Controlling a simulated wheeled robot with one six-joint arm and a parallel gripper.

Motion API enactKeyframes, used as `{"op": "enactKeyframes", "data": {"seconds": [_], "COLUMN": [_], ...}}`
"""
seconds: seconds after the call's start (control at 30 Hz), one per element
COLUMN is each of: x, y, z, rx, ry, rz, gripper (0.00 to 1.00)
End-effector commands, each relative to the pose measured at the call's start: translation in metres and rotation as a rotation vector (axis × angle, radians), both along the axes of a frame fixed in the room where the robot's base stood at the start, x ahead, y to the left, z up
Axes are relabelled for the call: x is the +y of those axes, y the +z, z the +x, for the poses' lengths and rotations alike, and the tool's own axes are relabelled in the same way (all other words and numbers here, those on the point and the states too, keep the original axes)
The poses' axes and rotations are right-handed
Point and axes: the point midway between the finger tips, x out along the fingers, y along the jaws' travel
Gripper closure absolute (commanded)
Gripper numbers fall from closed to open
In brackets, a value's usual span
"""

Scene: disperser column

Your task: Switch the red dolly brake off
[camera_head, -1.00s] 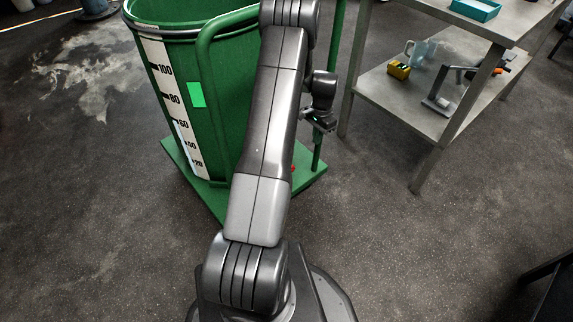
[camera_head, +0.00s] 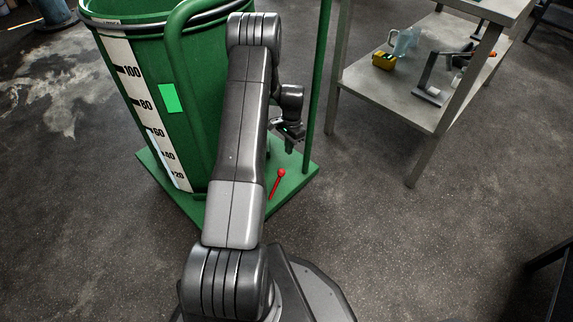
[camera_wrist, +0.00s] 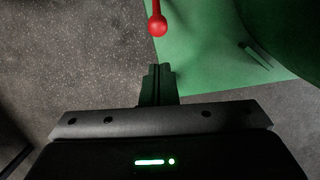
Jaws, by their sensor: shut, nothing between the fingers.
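The red brake lever (camera_head: 279,179) rises from the front right part of the green dolly platform (camera_head: 298,180), with its round knob uppermost. In the wrist view the red lever (camera_wrist: 157,22) shows at the top centre, over the edge of the green platform (camera_wrist: 205,55). My gripper (camera_head: 289,148) hangs over the right side of the platform, behind the lever in the head view. In the wrist view my gripper's fingers (camera_wrist: 158,75) are closed together and empty, pointing at the knob with a gap between. My arm hides part of the platform and the lever's surroundings.
A green container (camera_head: 190,95) with a white level scale stands on the dolly, beside a green handle post (camera_head: 318,90). A metal table (camera_head: 390,95) with items on its lower shelf stands at the right. The floor (camera_head: 400,240) in front is clear.

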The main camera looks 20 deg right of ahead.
Motion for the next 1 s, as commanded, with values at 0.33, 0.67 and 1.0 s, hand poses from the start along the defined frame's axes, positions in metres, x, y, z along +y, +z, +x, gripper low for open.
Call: {"op": "enactKeyframes", "data": {"seconds": [0.33, 0.67, 1.0], "x": [0.006, 0.011, 0.011], "y": [-0.052, -0.095, -0.098], "z": [-0.006, -0.010, -0.010], "rx": [0.002, 0.000, 0.000], "ry": [0.001, 0.001, 0.001], "rz": [0.002, 0.001, 0.000], "gripper": [1.00, 1.00, 1.00]}}
